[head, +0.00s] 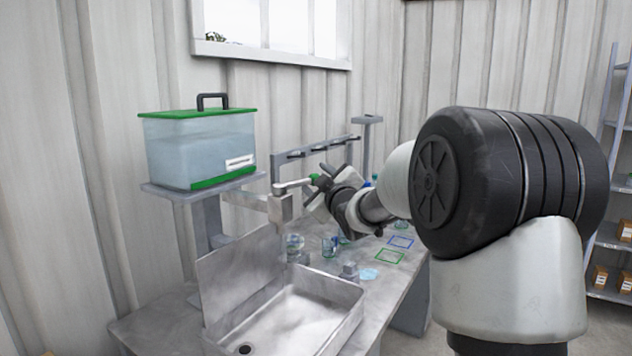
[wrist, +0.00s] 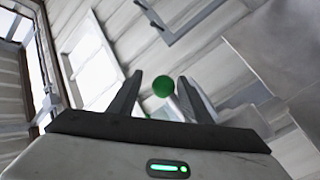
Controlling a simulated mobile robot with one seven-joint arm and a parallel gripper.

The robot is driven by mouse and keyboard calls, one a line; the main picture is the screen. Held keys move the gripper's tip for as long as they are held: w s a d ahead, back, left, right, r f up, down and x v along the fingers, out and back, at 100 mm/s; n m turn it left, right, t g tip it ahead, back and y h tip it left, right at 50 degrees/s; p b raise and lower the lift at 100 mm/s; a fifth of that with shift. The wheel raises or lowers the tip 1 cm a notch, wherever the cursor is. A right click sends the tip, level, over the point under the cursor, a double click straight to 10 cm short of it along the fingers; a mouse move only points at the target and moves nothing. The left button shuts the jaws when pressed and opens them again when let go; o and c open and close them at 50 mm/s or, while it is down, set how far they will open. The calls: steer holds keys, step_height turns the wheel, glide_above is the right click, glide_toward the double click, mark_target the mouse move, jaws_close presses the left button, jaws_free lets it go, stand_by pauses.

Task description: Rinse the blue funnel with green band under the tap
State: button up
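My gripper (head: 319,188) is beside the grey tap (head: 280,208) above the sink (head: 301,308). In the wrist view my gripper (wrist: 160,77) is open, with a green round knob (wrist: 163,87) between its fingers and gaps on both sides. The knob (head: 313,178) appears to be at the end of the tap's lever (head: 293,184). I cannot pick out the blue funnel with green band for sure. Small clear and bluish vessels (head: 329,248) stand on the bench behind the sink, too small to tell apart. No water stream shows under the tap.
A water tank with a green lid (head: 197,112) stands on a shelf left of the tap. A rack with pegs (head: 315,150) stands behind. Blue (head: 400,242) and green (head: 390,256) square outlines mark the bench on the right. A pale blue patch (head: 369,274) lies near the sink.

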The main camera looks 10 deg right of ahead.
steer(key=shift+a, duration=0.2)
steer(key=shift+s, duration=0.1)
steer(key=shift+s, duration=0.35)
steer(key=s+d, duration=0.1)
steer(key=s, duration=1.5)
steer(key=shift+s+d+b, duration=0.25)
steer(key=shift+d+b, duration=0.1)
